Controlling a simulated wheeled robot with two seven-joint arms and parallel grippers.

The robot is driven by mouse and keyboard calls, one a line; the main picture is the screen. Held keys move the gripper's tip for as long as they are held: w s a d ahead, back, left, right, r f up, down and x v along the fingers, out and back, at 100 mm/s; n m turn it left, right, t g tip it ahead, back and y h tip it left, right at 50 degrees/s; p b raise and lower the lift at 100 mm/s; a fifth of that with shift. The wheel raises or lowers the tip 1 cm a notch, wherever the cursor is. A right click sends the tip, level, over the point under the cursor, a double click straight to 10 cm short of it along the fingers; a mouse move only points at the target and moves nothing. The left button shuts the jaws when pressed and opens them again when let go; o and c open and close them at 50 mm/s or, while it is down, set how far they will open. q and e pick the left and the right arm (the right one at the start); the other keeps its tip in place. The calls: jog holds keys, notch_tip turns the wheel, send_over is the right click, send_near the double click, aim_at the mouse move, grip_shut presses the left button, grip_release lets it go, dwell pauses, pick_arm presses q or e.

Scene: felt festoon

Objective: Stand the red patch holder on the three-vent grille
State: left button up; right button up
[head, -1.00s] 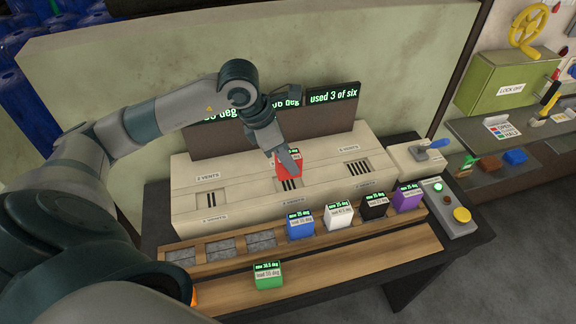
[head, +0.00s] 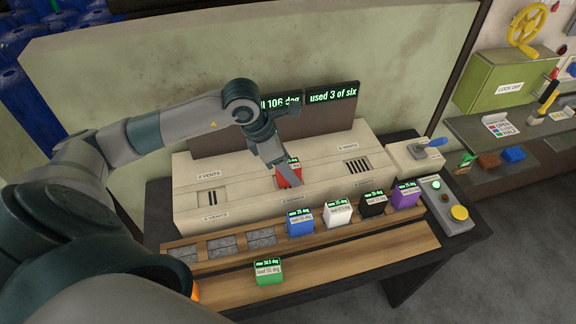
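The red patch holder (head: 287,179) is at the middle grille of the cream vent box (head: 325,181), and that grille's slots are now hidden behind it. My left gripper (head: 289,178) reaches down from the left arm and is shut on the red holder. One finger lies across the holder's front. I cannot tell whether the holder's base touches the box. My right gripper is not in view.
A two-slot grille (head: 212,198) is at left and a several-slot grille (head: 357,166) at right. Blue (head: 300,224), white (head: 338,214), black (head: 374,205) and purple (head: 405,196) holders stand in the wooden rack. A green holder (head: 267,272) sits on the front plank. Display panels stand behind.

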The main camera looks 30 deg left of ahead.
pick_arm(q)
jog(key=shift+r, duration=0.15)
jog(key=shift+a+r, duration=0.1)
jog(key=shift+r, duration=0.05)
jog(key=b+v, duration=0.3)
jog(key=v, duration=0.8)
jog(key=shift+s+r, duration=0.15)
jog(key=shift+r, duration=0.1)
dwell(0.7)
dwell(1.0)
